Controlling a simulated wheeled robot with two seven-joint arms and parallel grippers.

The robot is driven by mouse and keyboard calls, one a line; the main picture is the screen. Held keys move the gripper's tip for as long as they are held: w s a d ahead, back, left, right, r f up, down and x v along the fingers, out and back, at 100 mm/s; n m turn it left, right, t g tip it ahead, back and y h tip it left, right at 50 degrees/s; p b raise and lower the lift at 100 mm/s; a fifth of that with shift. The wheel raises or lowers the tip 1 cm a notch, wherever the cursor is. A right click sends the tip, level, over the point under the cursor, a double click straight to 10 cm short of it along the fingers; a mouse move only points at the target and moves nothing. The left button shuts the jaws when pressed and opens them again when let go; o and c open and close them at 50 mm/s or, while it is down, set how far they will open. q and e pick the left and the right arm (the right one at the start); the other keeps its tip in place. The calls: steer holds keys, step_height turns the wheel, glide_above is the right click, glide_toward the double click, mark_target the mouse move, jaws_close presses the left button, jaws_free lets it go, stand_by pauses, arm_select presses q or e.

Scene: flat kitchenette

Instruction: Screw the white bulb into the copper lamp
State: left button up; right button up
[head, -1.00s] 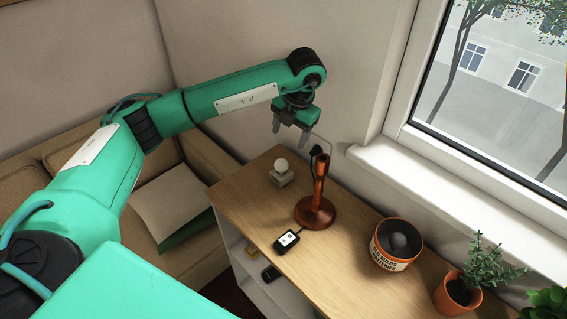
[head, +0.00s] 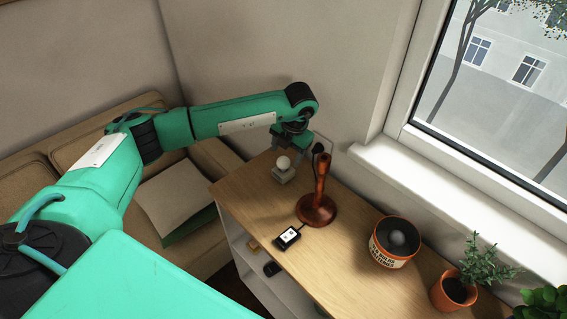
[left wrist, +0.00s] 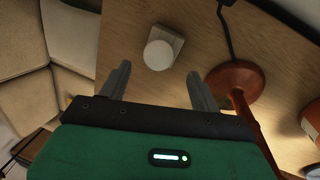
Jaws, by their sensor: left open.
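The white bulb (head: 283,163) stands upright in a small pale block holder (head: 284,175) on the wooden cabinet top, left of the lamp. The copper lamp (head: 318,200) stands upright on its round base, with no bulb visible in its top. My left gripper (head: 291,150) is above and just behind the bulb, pointing down. In the left wrist view its two fingers (left wrist: 158,88) are apart and empty, with the bulb (left wrist: 158,55) beyond the fingertips, roughly between their lines. The lamp's base (left wrist: 235,82) lies close to the right finger in that view. My right gripper is not seen.
A small black device with a white face (head: 287,238) lies in front of the lamp. An orange-rimmed pot (head: 392,258) holding a dark round thing and a potted plant (head: 455,290) stand to the right. The window sill (head: 430,185) borders the cabinet behind.

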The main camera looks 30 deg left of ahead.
mark_target(284, 159)
arm_select(q)
steer(key=shift+f, duration=0.1)
steer(key=f+p, duration=0.1)
steer(key=f, duration=0.1)
steer(key=a+f+p, duration=0.1)
steer(key=f, duration=0.1)
steer(key=shift+w+p, duration=0.2)
steer(key=shift+p, duration=0.15)
steer(key=shift+a+f, duration=0.15)
steer(key=shift+f, duration=0.25)
steer(key=c, duration=0.8)
